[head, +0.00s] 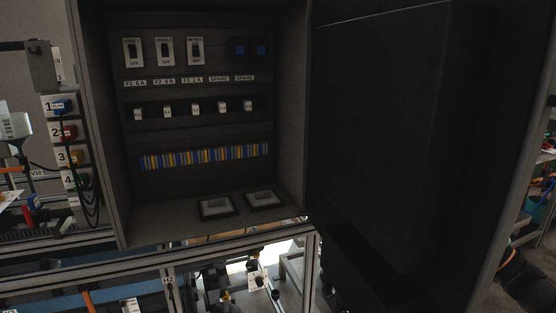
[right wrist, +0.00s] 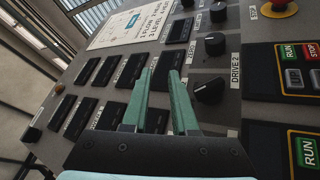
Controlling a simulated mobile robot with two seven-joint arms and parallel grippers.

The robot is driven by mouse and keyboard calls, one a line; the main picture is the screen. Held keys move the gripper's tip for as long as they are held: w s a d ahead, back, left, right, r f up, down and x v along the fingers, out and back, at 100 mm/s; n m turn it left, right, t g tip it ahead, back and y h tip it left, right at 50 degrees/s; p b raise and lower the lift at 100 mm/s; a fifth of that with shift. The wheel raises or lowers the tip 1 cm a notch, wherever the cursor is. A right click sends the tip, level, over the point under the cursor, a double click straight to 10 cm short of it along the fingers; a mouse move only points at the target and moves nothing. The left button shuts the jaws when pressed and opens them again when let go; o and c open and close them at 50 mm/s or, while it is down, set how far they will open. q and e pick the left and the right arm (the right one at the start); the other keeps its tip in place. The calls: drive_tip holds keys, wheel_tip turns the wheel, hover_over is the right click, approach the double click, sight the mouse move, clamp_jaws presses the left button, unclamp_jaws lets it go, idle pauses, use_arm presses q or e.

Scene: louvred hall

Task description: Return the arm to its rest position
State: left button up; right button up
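My right gripper (right wrist: 160,74) shows in the right wrist view, with two green fingers apart and nothing between them. The fingers point at a tilted grey control panel (right wrist: 225,65). A black knob (right wrist: 209,91) beside the label DRIVE 2 lies just right of the fingers; I cannot tell the depth gap. In the head view a dark arm part (head: 527,280), probably of my right arm, shows at the lower right edge, partly behind the cabinet door. My right gripper is hidden there. I do not make out my left gripper in either view.
An open electrical cabinet (head: 118,190) fills the head view's middle, its black door (head: 385,130) swung out to the right. Coloured numbered plugs (head: 66,132) with hanging cables are at left. The panel carries a red emergency button (right wrist: 278,7) and RUN/STOP buttons (right wrist: 290,53).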

drive_tip(key=s+f+m+g+h, duration=0.2)
drive_tip(key=s+f+m+h, duration=0.15)
drive_tip(key=f, duration=0.95)
drive_tip(key=s+f+m+g+h, duration=0.15)
drive_tip(key=f+m+h, duration=0.35)
drive_tip(key=f, duration=0.8)
drive_tip(key=s+f+m+g+h, duration=0.3)
drive_tip(key=s+f+g+h, duration=0.3)
drive_tip(key=s+f, duration=1.35)
drive_tip(key=s+a+m+y, duration=0.1)
drive_tip(key=a+m+y, duration=0.2)
drive_tip(key=a+m, duration=0.5)
drive_tip(key=a+p, duration=0.1)
drive_tip(key=a, duration=0.9)
drive_tip(key=shift+s+a, duration=0.25)
drive_tip(key=shift+a, duration=0.05)
drive_tip(key=shift+f+t, duration=0.1)
drive_tip(key=shift+t, duration=0.15)
